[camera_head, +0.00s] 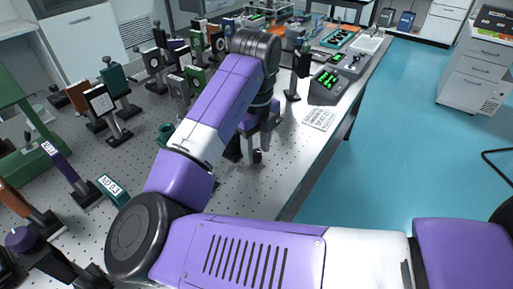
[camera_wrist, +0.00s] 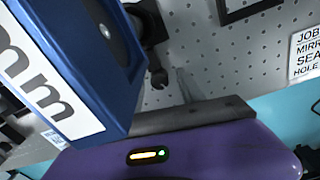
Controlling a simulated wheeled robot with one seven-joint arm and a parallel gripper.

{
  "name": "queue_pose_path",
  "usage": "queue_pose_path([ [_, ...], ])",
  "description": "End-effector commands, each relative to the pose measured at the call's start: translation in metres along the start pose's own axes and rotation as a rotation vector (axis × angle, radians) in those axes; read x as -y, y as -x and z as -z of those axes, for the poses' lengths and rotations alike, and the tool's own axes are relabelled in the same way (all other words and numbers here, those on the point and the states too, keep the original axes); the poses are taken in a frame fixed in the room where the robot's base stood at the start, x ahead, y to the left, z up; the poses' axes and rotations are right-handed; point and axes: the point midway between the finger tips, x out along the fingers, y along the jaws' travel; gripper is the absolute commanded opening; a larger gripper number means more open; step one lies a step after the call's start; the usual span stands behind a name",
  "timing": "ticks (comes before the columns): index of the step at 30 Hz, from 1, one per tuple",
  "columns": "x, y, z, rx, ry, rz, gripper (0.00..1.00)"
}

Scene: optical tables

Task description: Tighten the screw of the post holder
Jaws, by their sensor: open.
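In the wrist view a black holder (camera_wrist: 150,22) stands on the perforated table top, partly hidden by a large blue block. A small dark knob (camera_wrist: 158,78), which looks like its screw, sticks out below it. My gripper (camera_wrist: 185,88) reaches up from the purple housing at the bottom of the wrist view. It is open, close to the knob and apart from it as far as I can see; one finger is hard to make out. In the head view my gripper (camera_head: 258,148) points down low over the table, with the dark holder (camera_head: 233,150) partly hidden beside it.
The blue block (camera_wrist: 85,50) with a white "mm" label fills the wrist view's left side. Several mounted optics crowd the table (camera_head: 210,215) to the left. A printed card (camera_head: 319,119) lies near the right edge, beyond which is blue floor (camera_head: 420,140).

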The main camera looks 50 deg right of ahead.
Motion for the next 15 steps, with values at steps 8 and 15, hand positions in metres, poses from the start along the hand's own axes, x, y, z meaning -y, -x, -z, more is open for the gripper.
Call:
queue_pose_path([
  [8,-0.0001,0.0003,-0.0002,0.0,0.001,0.0,0.2],
  [15,0.0,0.0007,-0.0002,0.0,0.003,0.0,0.0],
])
